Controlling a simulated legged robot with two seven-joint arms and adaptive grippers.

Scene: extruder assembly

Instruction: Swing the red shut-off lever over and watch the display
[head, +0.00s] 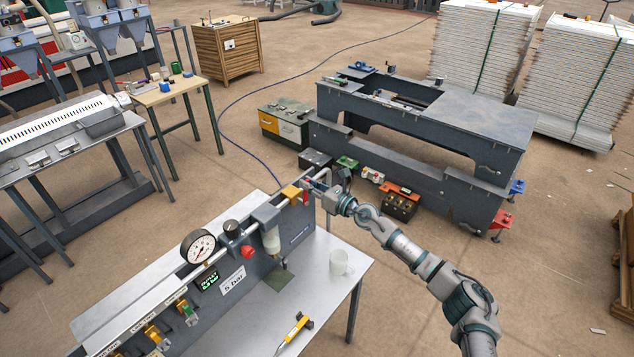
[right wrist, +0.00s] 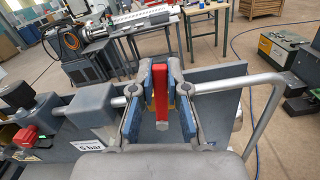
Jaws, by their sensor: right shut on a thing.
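The red shut-off lever (right wrist: 160,90) stands upright between the blue finger pads of my right gripper (right wrist: 160,100) in the right wrist view. In the head view, my right gripper (head: 318,186) is at the far end of the pipe on the grey panel, closed around the lever (head: 306,197), which it partly hides. The display (head: 208,281) is a small dark screen with green characters on the panel front, too small to read surely. My left gripper is not in view.
A round gauge (head: 198,246), a red knob (head: 247,252) and a "5 bar" label (head: 232,280) are on the panel. A bent metal pipe (right wrist: 262,115) runs close beside my right gripper.

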